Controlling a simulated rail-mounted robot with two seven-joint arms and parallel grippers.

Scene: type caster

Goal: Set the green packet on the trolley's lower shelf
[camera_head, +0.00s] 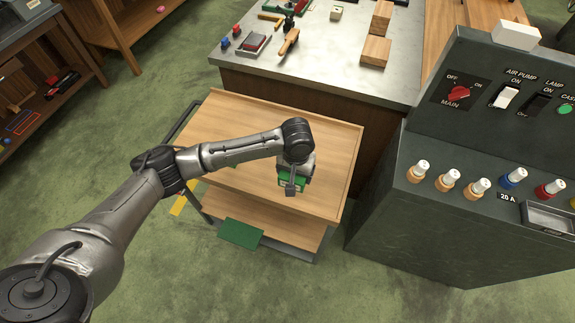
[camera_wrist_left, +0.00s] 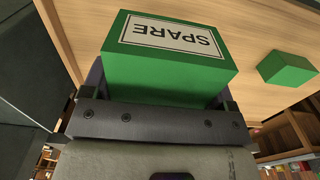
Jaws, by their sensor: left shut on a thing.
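The green packet (camera_wrist_left: 165,75), a box with a white "SPARE" label, is between the fingers of my left gripper (camera_wrist_left: 155,105). In the head view, the packet (camera_head: 295,180) is mostly behind my left gripper (camera_head: 291,187), which is shut on it over the near right part of the trolley's wooden top (camera_head: 262,118). Whether it touches the top cannot be told. The trolley's lower shelf (camera_head: 288,229) shows below the near edge of the top; its back is hidden. My right gripper is not in view.
A second green block (camera_wrist_left: 288,68) lies on the wood, partly hidden by my arm in the head view. A green panel (camera_head: 240,233) is at the lower shelf's front left. A dark control console (camera_head: 395,215) stands close on the right; a metal-topped bench (camera_head: 330,65) is behind.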

